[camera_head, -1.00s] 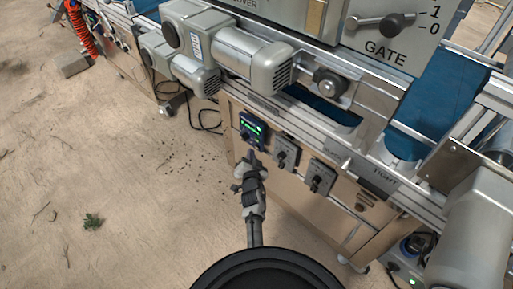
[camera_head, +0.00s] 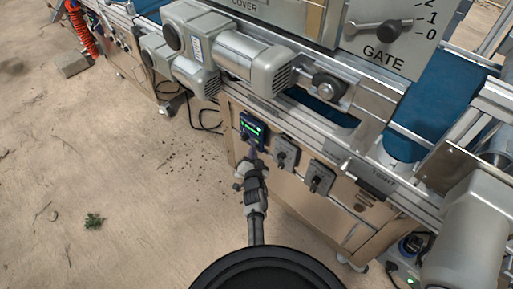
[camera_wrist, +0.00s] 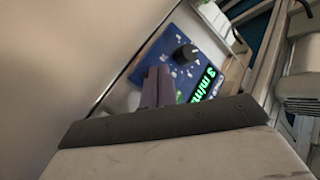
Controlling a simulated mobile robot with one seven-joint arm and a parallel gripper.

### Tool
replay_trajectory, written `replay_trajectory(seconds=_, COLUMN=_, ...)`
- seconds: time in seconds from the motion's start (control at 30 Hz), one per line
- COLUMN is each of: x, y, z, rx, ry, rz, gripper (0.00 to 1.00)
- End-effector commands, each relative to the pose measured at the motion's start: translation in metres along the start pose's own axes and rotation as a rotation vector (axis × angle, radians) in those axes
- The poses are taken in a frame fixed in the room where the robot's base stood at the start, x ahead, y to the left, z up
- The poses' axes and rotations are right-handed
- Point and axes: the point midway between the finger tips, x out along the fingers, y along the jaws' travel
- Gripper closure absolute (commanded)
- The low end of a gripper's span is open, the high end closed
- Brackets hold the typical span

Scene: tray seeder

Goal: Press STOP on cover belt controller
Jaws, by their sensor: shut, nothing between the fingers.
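The cover belt controller is probably the small blue box (camera_head: 252,128) with a lit green display on the machine's front panel. In the wrist view the blue controller (camera_wrist: 186,50) shows a black knob (camera_wrist: 186,54) and a green display (camera_wrist: 204,84) with text partly reading "m/min". My gripper (camera_head: 251,154) is shut and empty, its tips at the lower edge of the controller. In the wrist view my gripper's fingers (camera_wrist: 158,84) are together in front of the controller's lower part and hide some of it. I cannot tell whether they touch it. No STOP label is readable.
Two grey switch boxes (camera_head: 285,151) and (camera_head: 319,177) sit right of the controller. Grey motors (camera_head: 240,58) and a metal rail (camera_head: 300,120) overhang the panel. The sandy floor (camera_head: 120,200) to the left is open.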

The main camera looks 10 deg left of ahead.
Motion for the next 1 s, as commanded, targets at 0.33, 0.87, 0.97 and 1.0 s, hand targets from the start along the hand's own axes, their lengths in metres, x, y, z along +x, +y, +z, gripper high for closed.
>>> replay_trajectory(seconds=0.33, x=0.0009, y=0.0004, z=-0.0012, rx=0.000, ry=0.000, rz=0.000, gripper=1.00)
replay_trajectory(seconds=0.87, x=0.0041, y=0.0028, z=-0.0034, rx=0.000, ry=0.000, rz=0.000, gripper=1.00)
replay_trajectory(seconds=0.97, x=0.0048, y=0.0034, z=-0.0037, rx=0.000, ry=-0.001, rz=0.001, gripper=1.00)
replay_trajectory(seconds=1.0, x=0.0050, y=0.0036, z=-0.0039, rx=0.000, ry=-0.001, rz=0.001, gripper=1.00)
